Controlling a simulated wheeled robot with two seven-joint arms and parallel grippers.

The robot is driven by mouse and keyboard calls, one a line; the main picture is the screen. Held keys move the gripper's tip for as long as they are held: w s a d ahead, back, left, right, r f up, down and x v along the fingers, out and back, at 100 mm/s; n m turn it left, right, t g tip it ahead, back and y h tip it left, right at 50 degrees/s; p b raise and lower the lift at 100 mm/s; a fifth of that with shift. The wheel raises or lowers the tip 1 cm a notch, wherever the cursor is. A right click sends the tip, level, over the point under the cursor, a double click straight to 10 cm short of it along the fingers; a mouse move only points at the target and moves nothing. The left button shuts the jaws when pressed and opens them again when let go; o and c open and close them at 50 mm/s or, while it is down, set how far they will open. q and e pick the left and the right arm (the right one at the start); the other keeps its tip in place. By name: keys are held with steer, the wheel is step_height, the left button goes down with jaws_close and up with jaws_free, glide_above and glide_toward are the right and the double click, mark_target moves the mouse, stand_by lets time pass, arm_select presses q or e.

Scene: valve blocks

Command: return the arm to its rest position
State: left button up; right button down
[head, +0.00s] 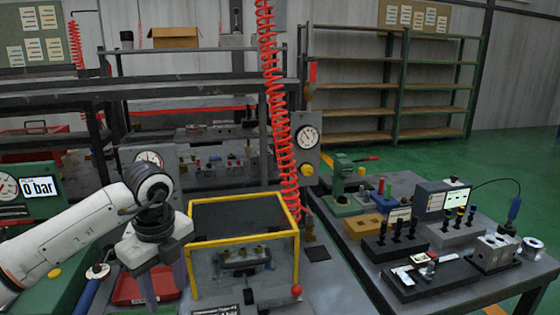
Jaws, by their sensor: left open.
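My left arm comes in from the left edge. Its gripper (164,285) hangs downward with open jaws and nothing visible between them. It is in front of a red tray (127,288), which it partly hides, and just left of the yellow-framed guard box (190,262). A metal valve block (243,260) sits inside the box, seen through its clear front. My right gripper is out of view.
A red coiled hose (275,90) hangs behind the box. A blue-handled tool (92,288) stands left of my gripper. A gauge panel reading 0 bar (38,188) is at far left. The right bench (445,290) holds blocks and tools.

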arm_select(q)
steer(key=s+d+f+m+g+h, duration=0.1)
steer(key=s+d+f+m+h, duration=0.15)
steer(key=d, duration=0.45)
steer(key=s+d+f+m+g+h, duration=0.1)
steer(key=s+d+f+h, duration=0.1)
steer(key=s+d+h, duration=0.35)
steer(key=s+d+f+m+g+h, duration=0.1)
steer(key=s+d+f, duration=0.1)
steer(key=d, duration=0.6)
steer(key=s+d+r+n+t+h, duration=0.2)
steer(key=s+d+r+h, duration=0.1)
steer(key=d+r+h, duration=0.55)
steer(key=w+a+f+n+t, duration=0.4)
steer(key=w+a+n+t, duration=0.15)
steer(key=n+t, duration=0.8)
steer(key=s+a+f+n+t+y, duration=0.1)
steer(key=a+f+n+t+y, duration=0.1)
steer(key=a+f+n+y, duration=0.65)
steer(key=s+a+f+n+g+y, duration=0.1)
steer(key=s+a+f+g+y, duration=0.1)
steer(key=s+f, duration=0.7)
steer(key=s+a+f+n+g+y, duration=0.2)
steer(key=s+a+f+g+y, duration=0.1)
steer(key=s+a+f+g, duration=0.2)
steer(key=s+a+f, duration=0.2)
steer(key=s+f, duration=0.2)
steer(key=f, duration=0.2)
steer(key=shift+a+f+y, duration=0.25)
steer(key=shift+f+y, duration=0.05)
